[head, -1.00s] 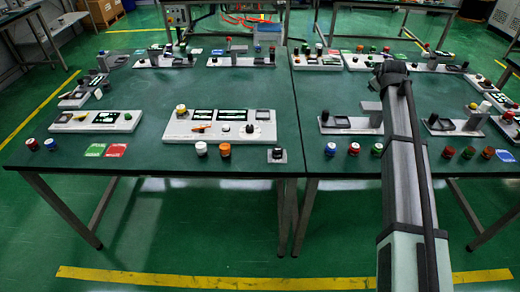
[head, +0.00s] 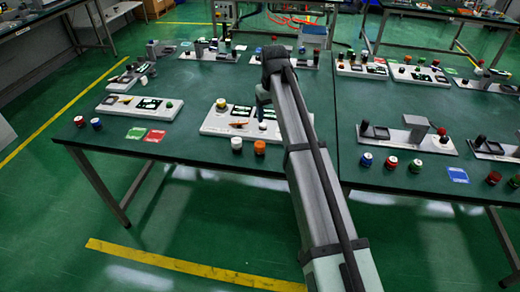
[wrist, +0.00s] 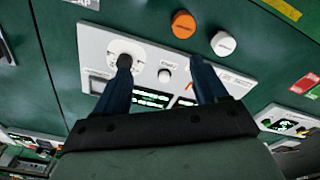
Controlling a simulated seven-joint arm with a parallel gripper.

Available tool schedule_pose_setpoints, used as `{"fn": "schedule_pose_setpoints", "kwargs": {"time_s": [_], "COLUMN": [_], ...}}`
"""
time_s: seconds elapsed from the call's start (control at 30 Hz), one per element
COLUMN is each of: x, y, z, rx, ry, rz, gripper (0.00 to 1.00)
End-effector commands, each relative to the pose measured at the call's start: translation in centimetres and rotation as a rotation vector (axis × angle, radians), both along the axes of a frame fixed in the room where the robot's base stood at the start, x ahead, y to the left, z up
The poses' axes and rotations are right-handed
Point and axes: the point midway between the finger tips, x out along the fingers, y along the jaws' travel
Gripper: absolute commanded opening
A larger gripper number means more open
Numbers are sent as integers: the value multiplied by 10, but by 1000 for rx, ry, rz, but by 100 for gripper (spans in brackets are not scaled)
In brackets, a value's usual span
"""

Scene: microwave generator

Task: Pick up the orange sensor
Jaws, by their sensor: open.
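The orange sensor (head: 259,147) is a short round cylinder standing upright near the front edge of the left table. A similar white cylinder (head: 236,142) stands just left of it. In the wrist view the orange sensor (wrist: 183,25) is near the top middle, with the white one (wrist: 223,43) to its right. My gripper (wrist: 160,62) is open and empty, its two dark fingers apart over the white control panel (wrist: 92,45). The sensor lies beyond the fingertips, not between them. In the head view my arm covers part of the panel and most of the gripper.
The panel (head: 212,126) has a knob, buttons and displays, and stands right behind the sensor. Green and red cards (head: 155,136) lie to the left. More panels and coloured cylinders (head: 391,162) stand on the right table.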

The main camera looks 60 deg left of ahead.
Motion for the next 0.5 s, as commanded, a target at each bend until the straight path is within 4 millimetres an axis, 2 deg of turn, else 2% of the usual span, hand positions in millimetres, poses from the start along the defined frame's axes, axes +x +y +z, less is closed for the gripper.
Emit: {"fn": "schedule_pose_setpoints", "kwargs": {"time_s": [0.03, 0.1, 0.2, 0.37, 0.5], "x": [-16, -30, -42, -45, -45], "y": [3, 4, 5, 5, 4], "z": [1, 1, 1, -7, -23], "rx": [-20, -44, -62, -69, -68], "ry": [13, 27, 37, 41, 41], "rz": [2, -3, -5, -7, -7], "gripper": [72, 72, 72, 72, 72]}}
